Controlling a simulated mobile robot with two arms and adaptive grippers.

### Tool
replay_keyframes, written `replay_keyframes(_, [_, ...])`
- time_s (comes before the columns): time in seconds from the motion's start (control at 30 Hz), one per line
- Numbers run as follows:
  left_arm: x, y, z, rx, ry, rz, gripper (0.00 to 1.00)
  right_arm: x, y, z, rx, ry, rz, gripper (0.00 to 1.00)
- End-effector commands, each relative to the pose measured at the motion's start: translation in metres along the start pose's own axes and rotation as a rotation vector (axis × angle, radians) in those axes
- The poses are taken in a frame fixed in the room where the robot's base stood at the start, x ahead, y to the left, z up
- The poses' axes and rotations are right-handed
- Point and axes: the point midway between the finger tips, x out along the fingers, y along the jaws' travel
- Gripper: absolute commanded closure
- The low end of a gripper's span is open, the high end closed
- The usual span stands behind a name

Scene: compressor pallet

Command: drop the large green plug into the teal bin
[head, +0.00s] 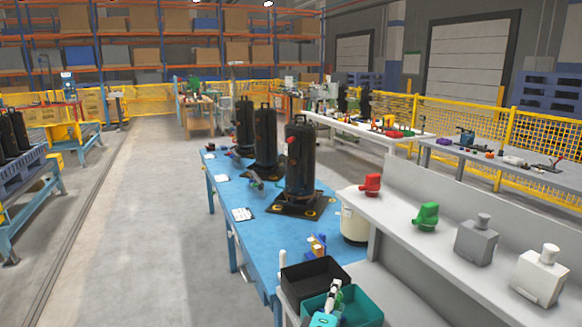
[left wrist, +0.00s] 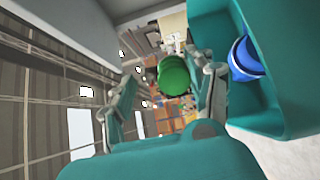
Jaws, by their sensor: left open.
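The large green plug (left wrist: 174,76) shows between the fingers of my left gripper (left wrist: 165,95) in the left wrist view. The fingers stand apart, and I cannot tell whether they touch the plug. In the head view my left gripper (head: 334,293) is low at the teal bin (head: 367,307), at the bottom of the picture. In the left wrist view the teal bin (left wrist: 297,95) is to the right of the fingers, with a blue round part (left wrist: 247,58) inside. My right gripper is not in view.
A black bin (head: 312,272) stands behind the teal one. The blue table (head: 240,195) carries tall black compressors (head: 300,160). The white shelf at right holds a red part (head: 370,184), a green part (head: 427,216) and grey and white bottles (head: 477,240). Open floor is at left.

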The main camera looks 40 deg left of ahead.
Motion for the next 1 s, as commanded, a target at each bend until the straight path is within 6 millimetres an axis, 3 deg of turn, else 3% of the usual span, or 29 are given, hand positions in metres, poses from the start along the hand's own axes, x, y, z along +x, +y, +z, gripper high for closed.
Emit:
replay_keyframes(0.2, [-0.05, -0.002, 0.0, -0.001, -0.001, -0.004, 0.44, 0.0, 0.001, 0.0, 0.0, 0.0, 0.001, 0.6])
replay_keyframes(0.43, [-0.086, -0.001, 0.0, -0.001, -0.001, -0.002, 0.44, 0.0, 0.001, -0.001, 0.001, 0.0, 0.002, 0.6])
replay_keyframes(0.6, [-0.095, 0.0, 0.0, 0.0, 0.0, 0.0, 0.44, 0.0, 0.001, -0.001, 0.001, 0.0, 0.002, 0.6])
replay_keyframes(1.0, [-0.096, 0.0, 0.0, -0.001, 0.0, 0.0, 0.44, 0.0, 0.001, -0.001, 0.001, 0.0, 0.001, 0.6])
